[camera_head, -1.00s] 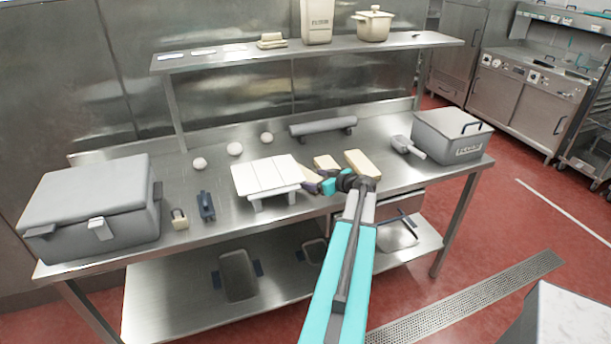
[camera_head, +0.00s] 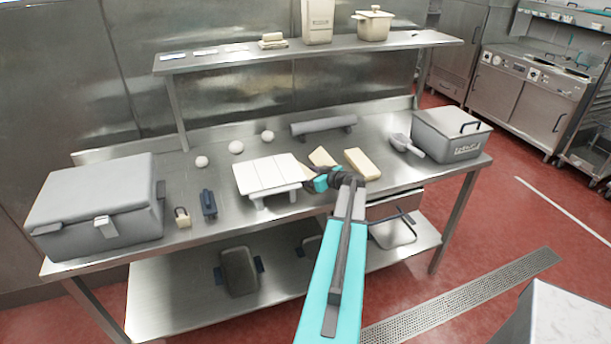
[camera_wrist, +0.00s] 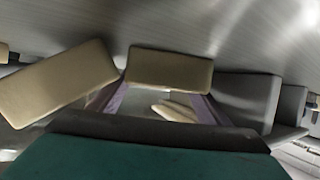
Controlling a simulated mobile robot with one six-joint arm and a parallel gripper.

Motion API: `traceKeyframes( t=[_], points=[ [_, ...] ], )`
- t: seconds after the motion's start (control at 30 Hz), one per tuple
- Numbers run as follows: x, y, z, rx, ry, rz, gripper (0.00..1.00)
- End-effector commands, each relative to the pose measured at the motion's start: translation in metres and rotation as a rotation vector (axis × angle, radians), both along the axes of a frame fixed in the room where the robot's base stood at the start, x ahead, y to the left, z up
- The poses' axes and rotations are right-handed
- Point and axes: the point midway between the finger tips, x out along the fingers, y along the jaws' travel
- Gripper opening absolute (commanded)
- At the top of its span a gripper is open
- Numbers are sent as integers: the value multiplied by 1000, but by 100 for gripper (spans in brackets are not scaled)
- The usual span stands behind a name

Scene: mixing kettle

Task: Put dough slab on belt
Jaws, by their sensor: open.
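The white slatted belt (camera_head: 272,174) stands on short legs on the steel table. Cream dough slabs lie to its right: one in the middle (camera_head: 322,157) and one further right (camera_head: 362,163). A further pale piece by the belt's right edge is mostly hidden by my gripper. My gripper (camera_head: 308,176) is open beside the belt's right edge. In the wrist view its fingers (camera_wrist: 160,100) are spread, with a slab (camera_wrist: 168,67) beyond them and another slab (camera_wrist: 58,84) at left. A pale piece (camera_wrist: 176,111) shows between the fingers; I cannot tell whether it touches them.
A grey lidded box (camera_head: 95,205) stands at left and a smaller bin (camera_head: 452,136) at right. A roller (camera_head: 323,125) and several white balls lie behind the belt. A scoop (camera_head: 405,146) lies by the bin. A shelf (camera_head: 310,50) hangs above the table's back.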

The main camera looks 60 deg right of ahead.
Motion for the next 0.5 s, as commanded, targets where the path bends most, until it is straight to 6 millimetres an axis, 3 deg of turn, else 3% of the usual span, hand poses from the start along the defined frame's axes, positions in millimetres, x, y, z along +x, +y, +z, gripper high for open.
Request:
traceKeyframes(
  t=[0.03, 0.1, 0.33, 0.4, 0.5],
  points=[
    [-4, -3, -11, 9, 13, -10, 78],
    [-5, -3, -11, 9, 12, -12, 59],
    [-6, -4, -9, 6, 12, -14, 21],
    [-6, -4, -7, 4, 10, -14, 13],
    [-6, -5, -7, 3, 10, -14, 13]
  ],
)
